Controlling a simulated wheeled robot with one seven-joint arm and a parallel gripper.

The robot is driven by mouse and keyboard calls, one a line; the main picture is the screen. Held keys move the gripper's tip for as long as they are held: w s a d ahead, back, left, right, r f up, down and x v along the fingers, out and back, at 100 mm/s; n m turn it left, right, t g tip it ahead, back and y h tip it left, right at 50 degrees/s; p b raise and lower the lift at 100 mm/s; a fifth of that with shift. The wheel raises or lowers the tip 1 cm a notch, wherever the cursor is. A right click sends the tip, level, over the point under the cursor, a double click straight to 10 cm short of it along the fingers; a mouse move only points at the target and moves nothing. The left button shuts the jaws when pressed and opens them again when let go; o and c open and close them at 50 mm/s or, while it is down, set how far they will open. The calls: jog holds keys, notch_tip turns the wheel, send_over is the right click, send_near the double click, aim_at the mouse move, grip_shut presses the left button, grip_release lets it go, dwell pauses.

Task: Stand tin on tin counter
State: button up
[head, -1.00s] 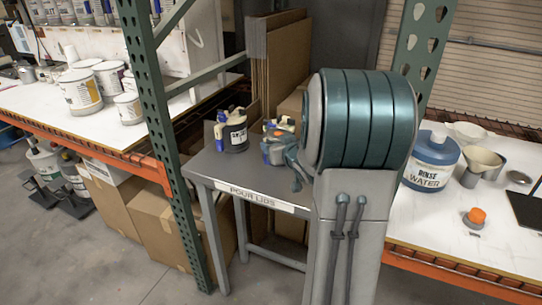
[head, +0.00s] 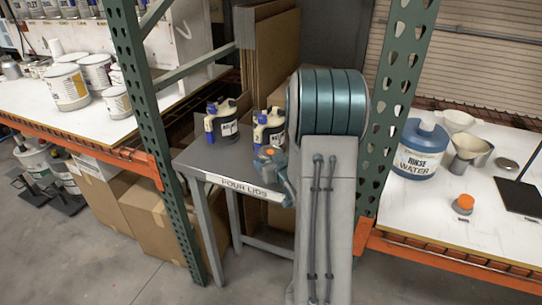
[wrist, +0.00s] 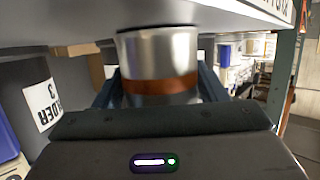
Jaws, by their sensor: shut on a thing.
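In the wrist view, a silver tin (wrist: 160,85) with a copper-brown band sits between the two dark fingers of my gripper (wrist: 160,92), which is shut on it. A pale grey surface lies across the top of that view, close to the tin; I cannot tell whether they touch. In the head view my gripper (head: 284,176) is at the front right of the grey table (head: 195,152) marked "POUR LIDS", partly hidden by my arm. No counter carries a readable tin label.
The left counter (head: 85,128) holds white tubs. The right counter (head: 430,225) holds a blue rinse-water jug (head: 420,150).

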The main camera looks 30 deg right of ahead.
jog(key=shift+f, duration=0.1)
jog(key=o, duration=1.1)
